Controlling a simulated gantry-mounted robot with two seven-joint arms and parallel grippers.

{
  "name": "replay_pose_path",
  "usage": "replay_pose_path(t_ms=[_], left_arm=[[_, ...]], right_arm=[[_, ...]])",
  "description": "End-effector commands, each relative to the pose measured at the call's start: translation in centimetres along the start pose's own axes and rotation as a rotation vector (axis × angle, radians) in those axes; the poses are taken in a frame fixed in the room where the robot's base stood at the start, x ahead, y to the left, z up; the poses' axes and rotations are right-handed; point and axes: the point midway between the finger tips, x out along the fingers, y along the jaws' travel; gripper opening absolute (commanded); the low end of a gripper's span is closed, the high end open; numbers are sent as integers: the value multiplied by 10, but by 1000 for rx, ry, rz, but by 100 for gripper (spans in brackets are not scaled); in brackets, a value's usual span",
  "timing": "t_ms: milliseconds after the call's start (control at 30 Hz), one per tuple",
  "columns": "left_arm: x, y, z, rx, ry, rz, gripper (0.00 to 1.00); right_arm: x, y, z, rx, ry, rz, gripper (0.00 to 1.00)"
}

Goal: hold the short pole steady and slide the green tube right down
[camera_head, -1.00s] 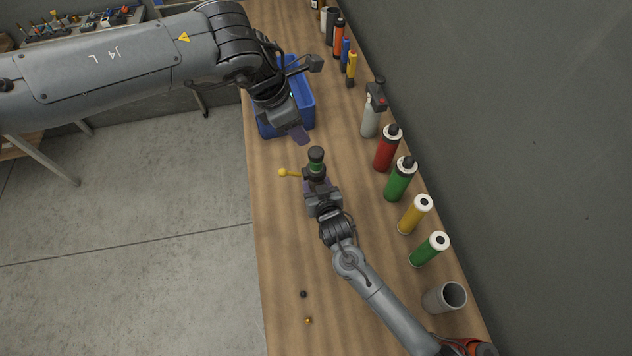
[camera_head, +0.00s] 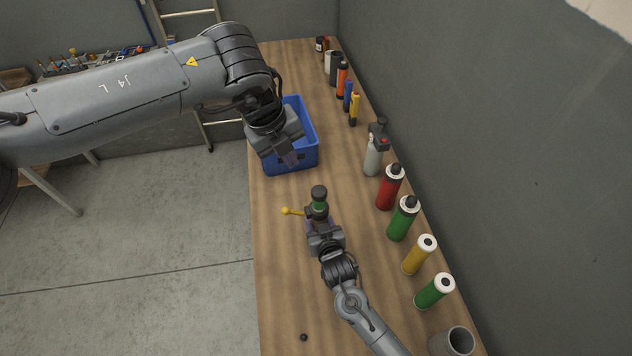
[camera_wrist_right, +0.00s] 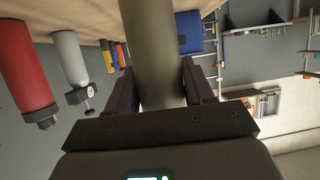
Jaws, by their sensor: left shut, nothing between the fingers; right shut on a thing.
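The short pole (camera_head: 319,193) stands on the bench with a dark top; a green band (camera_head: 319,207), seemingly the green tube, shows around it just below that top. My right gripper (camera_head: 320,224) is shut on the pole beneath the green band. In the right wrist view the pole (camera_wrist_right: 155,50) is a grey cylinder between the two dark fingers. My left gripper (camera_head: 291,158) is shut and empty, beyond the pole and apart from it, in front of the blue crate. The pole's foot is hidden by my right gripper.
The blue crate (camera_head: 311,140) stands behind. A red bottle (camera_head: 389,190), a green bottle (camera_head: 402,220) and several other containers line the wall side.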

Motion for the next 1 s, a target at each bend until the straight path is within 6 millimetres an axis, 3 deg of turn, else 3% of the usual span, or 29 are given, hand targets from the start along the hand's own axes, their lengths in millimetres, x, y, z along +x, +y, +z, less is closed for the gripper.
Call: replay_pose_path(t_ms=[300, 600, 767, 1000], left_arm=[[-20, -7, 2, -775, -5, 19, 0], [-37, -16, -4, -1284, 14, 38, 0], [-41, -29, -13, -1339, 56, 43, 0], [-15, -32, -21, -1329, 73, 53, 0]], right_arm=[[0, 0, 0, 0, -1, 0, 6], [0, 0, 0, 0, -1, 0, 6], [0, 0, 0, 0, -1, 0, 6], [0, 0, 0, 0, -1, 0, 6]])
